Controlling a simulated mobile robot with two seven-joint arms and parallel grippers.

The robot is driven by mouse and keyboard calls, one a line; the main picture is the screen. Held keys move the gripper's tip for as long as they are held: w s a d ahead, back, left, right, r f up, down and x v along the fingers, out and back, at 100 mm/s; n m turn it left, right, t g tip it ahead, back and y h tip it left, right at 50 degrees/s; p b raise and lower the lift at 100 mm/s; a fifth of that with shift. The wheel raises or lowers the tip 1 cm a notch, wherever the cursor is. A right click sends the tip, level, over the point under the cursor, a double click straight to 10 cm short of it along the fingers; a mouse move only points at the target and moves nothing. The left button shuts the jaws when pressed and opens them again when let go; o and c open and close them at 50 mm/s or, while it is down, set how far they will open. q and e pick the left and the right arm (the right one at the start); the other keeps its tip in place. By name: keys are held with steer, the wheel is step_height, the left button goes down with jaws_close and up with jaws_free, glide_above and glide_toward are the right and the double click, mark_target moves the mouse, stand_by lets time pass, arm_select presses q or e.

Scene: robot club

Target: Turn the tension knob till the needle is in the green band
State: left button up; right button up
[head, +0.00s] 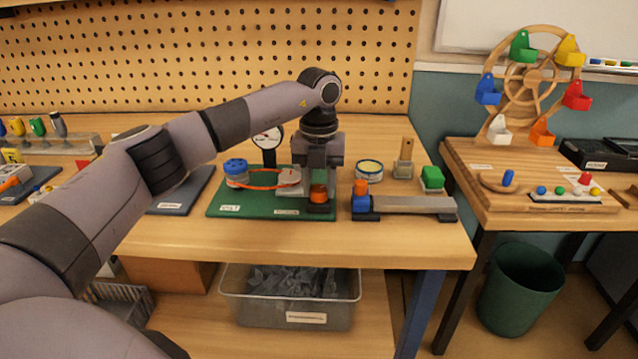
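A green board (232,203) on the bench carries a blue pulley wheel (236,169), an orange belt (262,186) and an orange knob (319,194) on a dark mount at its right end. A round white dial (267,138) on a post stands behind the belt, partly covered by my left arm. A red patch shows on it; the needle and green band are too small to make out. My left gripper (319,187) points down over the knob, one finger on each side. I cannot tell whether the fingers touch it. My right gripper is out of view.
Right of the board are a blue and orange piece on a grey bar (415,205), a round tin (369,170) and a green block (432,178). A pegboard (190,55) stands behind. A grey bin (300,310) sits below. The front bench strip is clear.

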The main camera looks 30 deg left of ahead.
arm_select(q)
steer(key=shift+c, duration=0.3)
steer(key=shift+r+m+p, duration=0.15)
steer(key=shift+m+p, duration=1.1)
steer(key=shift+m, duration=0.45)
steer(key=shift+a+m+p, duration=0.1)
steer(key=shift+m+p, duration=0.3)
steer(key=shift+m, duration=0.4)
steer(key=m+p, duration=0.1)
steer(key=m, duration=0.2)
steer(key=shift+m, duration=0.4)
steer(key=m+p, duration=0.1)
steer(key=m, duration=0.4)
steer(key=shift+w, duration=0.1)
steer(key=shift+m, duration=0.3)
